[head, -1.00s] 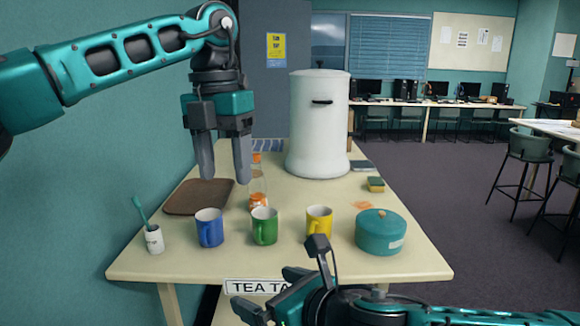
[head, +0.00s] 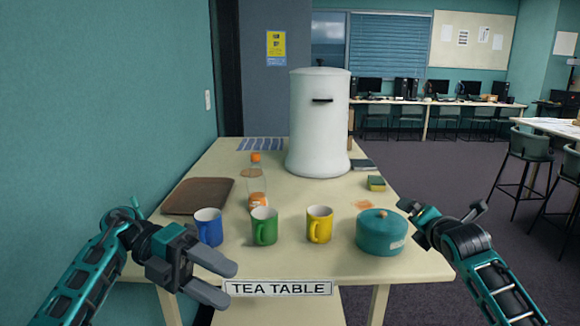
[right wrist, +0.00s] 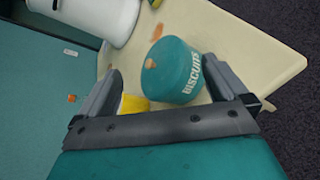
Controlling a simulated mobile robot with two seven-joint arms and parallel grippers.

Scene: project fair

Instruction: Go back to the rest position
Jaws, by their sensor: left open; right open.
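My left gripper (head: 213,279) is open and empty, low in front of the table's left front edge in the head view. My right gripper (head: 451,219) is at the table's right front side, just right of the teal biscuit tin (head: 381,232). In the right wrist view its fingers (right wrist: 162,88) are apart, with the tin (right wrist: 170,75) and the yellow mug (right wrist: 133,104) beyond them. Nothing is held.
A green mug (head: 264,226) and a yellow mug (head: 319,224) stand on the tea table (head: 300,262). Behind are a white urn (head: 318,125), a bottle (head: 257,187), a brown board (head: 197,196) and a sponge (head: 376,183). A wall (head: 100,110) is close on the left.

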